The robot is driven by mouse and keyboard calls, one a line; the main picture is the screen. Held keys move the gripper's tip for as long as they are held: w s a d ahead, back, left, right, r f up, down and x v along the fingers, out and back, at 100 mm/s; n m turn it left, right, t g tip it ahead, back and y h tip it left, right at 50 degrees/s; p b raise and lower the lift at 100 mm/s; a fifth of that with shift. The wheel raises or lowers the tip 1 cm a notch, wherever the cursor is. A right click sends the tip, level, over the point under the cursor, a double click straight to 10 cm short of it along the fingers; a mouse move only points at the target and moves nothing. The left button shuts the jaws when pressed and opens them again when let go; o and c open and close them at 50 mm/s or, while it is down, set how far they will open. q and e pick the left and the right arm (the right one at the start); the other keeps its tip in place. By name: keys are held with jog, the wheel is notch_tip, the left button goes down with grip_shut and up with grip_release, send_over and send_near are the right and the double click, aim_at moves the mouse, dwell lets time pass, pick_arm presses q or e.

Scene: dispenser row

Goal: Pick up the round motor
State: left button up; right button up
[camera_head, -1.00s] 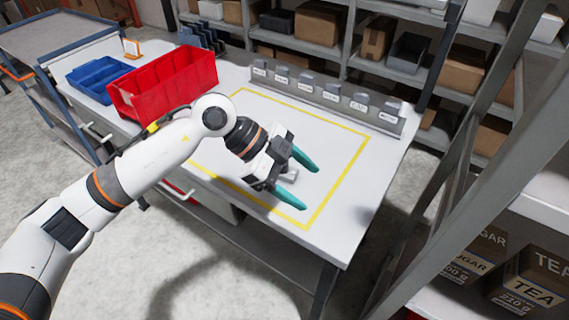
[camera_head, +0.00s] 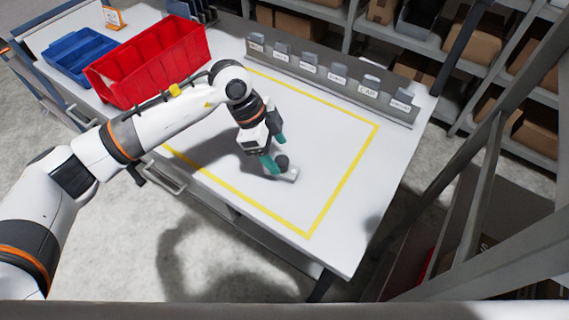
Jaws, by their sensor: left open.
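The round motor (camera_head: 290,174) is a small light grey and dark piece on the white table (camera_head: 330,185), inside the yellow outline. My left gripper (camera_head: 275,153) points down at it, with its teal fingers open. The fingers are right at the motor in the picture and partly hide it. I cannot tell whether they touch it. My right gripper is not in view.
A red bin (camera_head: 150,62) and a blue tray (camera_head: 80,57) stand at the table's left end. A grey row of labelled dispensers (camera_head: 335,80) lines the back edge. The yellow outlined area right of the motor is clear.

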aim_at(281, 162)
pick_arm(q)
jog(key=p+x, duration=0.1)
jog(key=x, duration=0.3)
jog(key=shift+s+f+p, duration=0.1)
jog(key=shift+s+p, duration=0.25)
jog(key=shift+s, duration=0.05)
jog(key=shift+d+f, duration=0.25)
jog(key=shift+f, duration=0.2)
jog(key=shift+w, duration=0.1)
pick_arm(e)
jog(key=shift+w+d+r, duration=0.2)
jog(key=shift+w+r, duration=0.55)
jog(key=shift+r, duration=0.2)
pick_arm(q)
jog(key=c, duration=1.3)
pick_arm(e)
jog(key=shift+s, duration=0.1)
pick_arm(q)
jog(key=shift+r, duration=0.1)
jog(key=shift+c, duration=0.2)
